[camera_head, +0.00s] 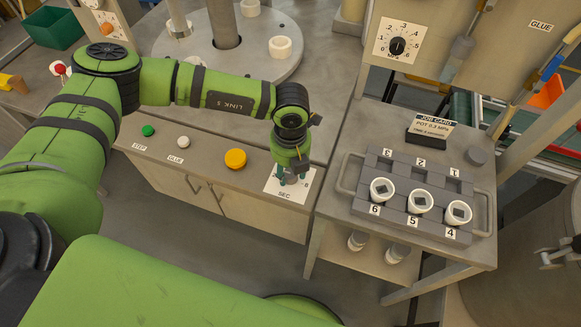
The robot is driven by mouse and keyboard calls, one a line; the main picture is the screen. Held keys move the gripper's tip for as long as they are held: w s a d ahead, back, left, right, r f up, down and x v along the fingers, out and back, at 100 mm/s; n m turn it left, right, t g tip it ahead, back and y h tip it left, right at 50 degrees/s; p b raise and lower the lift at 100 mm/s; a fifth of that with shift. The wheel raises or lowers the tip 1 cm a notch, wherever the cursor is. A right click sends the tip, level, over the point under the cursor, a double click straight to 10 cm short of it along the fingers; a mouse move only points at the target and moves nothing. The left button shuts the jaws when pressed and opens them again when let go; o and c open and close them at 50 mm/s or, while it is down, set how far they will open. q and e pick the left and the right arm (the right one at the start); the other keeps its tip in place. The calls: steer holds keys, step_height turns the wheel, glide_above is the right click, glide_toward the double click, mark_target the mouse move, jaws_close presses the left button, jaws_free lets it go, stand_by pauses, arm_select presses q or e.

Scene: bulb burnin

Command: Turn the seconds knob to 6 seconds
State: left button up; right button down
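The seconds dial plate (308,193), a white square marked SEC, lies on the front right of the bench top. My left gripper (291,179) points down over it, with its teal fingertips on either side of the dial's middle. The seconds knob is mostly hidden under the gripper, so its pointer cannot be read. Whether the fingers touch the knob cannot be told. My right gripper is not in view. A job card (432,129) on the right-hand stand reads POT 0.3 MPA and a time in seconds that looks like 6.
Left of the dial are a yellow button (236,159), a white button (183,142) and a green button (148,131). A grey rack (398,228) with white cups stands right. A black pressure knob (397,46) is on an upright panel behind.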

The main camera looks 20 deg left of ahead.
arm_select(q)
steer(key=c, duration=0.4)
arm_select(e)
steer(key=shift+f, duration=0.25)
